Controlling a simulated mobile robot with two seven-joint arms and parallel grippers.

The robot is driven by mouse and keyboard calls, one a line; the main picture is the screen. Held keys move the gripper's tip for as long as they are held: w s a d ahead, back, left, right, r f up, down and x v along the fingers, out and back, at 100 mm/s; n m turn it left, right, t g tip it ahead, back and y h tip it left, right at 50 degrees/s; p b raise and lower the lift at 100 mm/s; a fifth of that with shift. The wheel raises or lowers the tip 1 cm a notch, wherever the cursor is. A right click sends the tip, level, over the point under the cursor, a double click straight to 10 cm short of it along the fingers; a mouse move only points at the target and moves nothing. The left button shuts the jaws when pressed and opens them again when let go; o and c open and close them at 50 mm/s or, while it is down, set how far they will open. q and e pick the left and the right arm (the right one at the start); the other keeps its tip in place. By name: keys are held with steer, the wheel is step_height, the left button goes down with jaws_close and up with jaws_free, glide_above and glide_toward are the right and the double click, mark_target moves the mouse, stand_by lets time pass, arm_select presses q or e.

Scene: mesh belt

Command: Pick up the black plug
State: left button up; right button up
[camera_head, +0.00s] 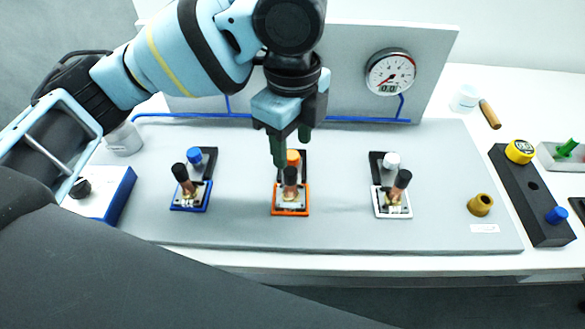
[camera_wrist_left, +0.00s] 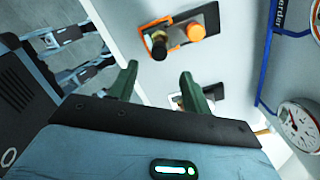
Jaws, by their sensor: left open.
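Several black-topped plugs with copper-coloured bodies stand on the grey board (camera_head: 345,232): one black plug (camera_head: 180,171) at the blue-edged plate, one black plug (camera_head: 291,177) at the orange-edged plate, and one black plug (camera_head: 403,179) at the white-edged plate. I cannot tell which one the task means. My left gripper (camera_head: 291,146) is open and empty, pointing down above the orange station, with its fingers close to the orange cap (camera_head: 293,157) in the picture. In the left wrist view, a black plug (camera_wrist_left: 159,44) and the orange cap (camera_wrist_left: 196,31) lie beyond the open left gripper (camera_wrist_left: 160,75).
A blue cap (camera_head: 195,155) and a white cap (camera_head: 391,160) stand behind the outer plugs. An upright panel with a gauge (camera_head: 390,72) and blue tubing is at the back. A brass fitting (camera_head: 480,205) and a black block (camera_head: 533,192) are at the right.

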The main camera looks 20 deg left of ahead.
mark_target(290, 170)
arm_select(q)
step_height(290, 170, down, 2)
steer(key=shift+w+f, duration=0.1)
steer(key=shift+f, duration=0.15)
steer(key=f, duration=0.5)
steer(key=shift+a+f+b, duration=0.1)
steer(key=shift+a+b, duration=0.15)
steer(key=shift+b, duration=0.15)
arm_select(e)
steer(key=shift+f, duration=0.45)
arm_select(q)
steer(key=shift+c, duration=0.2)
steer(key=c, duration=1)
steer(key=shift+r, duration=0.2)
